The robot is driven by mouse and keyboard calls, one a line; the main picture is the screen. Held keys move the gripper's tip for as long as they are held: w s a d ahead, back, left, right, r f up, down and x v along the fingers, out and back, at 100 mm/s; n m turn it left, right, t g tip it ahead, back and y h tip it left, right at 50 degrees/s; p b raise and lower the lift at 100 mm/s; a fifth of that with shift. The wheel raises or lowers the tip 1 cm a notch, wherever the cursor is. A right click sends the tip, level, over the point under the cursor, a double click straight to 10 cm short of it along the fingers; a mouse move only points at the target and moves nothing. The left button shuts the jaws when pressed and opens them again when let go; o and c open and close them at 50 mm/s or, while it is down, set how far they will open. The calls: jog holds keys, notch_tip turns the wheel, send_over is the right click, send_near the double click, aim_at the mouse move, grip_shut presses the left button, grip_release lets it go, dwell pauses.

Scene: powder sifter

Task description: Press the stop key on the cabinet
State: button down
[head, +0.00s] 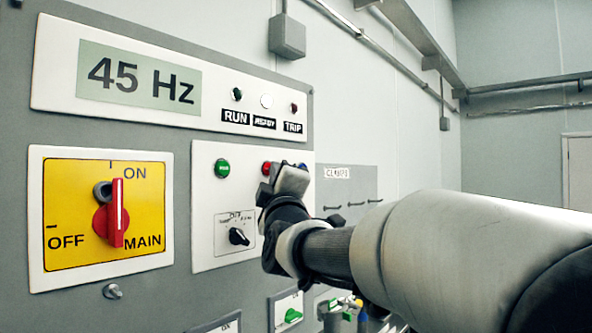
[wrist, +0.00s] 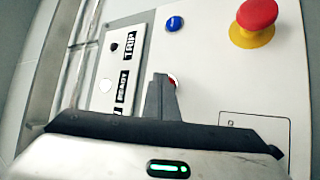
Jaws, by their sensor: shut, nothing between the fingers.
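The cabinet's white key panel (head: 203,240) carries a green key (head: 222,168) and a red key (head: 266,168), which I take for the stop key. The red key is partly hidden by my gripper in the head view. In the wrist view a sliver of the red key (wrist: 174,83) shows just right of and behind the fingertips. My gripper (head: 268,190) is in front of the panel at the red key, its fingers (wrist: 161,82) shut together and empty. I cannot tell whether the fingertips touch the key.
A blue key (wrist: 175,23) and a red mushroom button (wrist: 257,14) on a yellow collar are near the fingers. A black selector knob (head: 238,236) is below the green key. The red main switch (head: 111,222) points to ON. The display (head: 139,80) reads 45 Hz.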

jog(key=shift+s+d+b, duration=0.5)
jog(key=shift+d, duration=0.1)
jog(key=shift+d+f, duration=0.1)
jog(key=shift+s+d+b, duration=1.2)
jog(key=shift+s+d, duration=0.35)
jog(key=shift+d, duration=0.3)
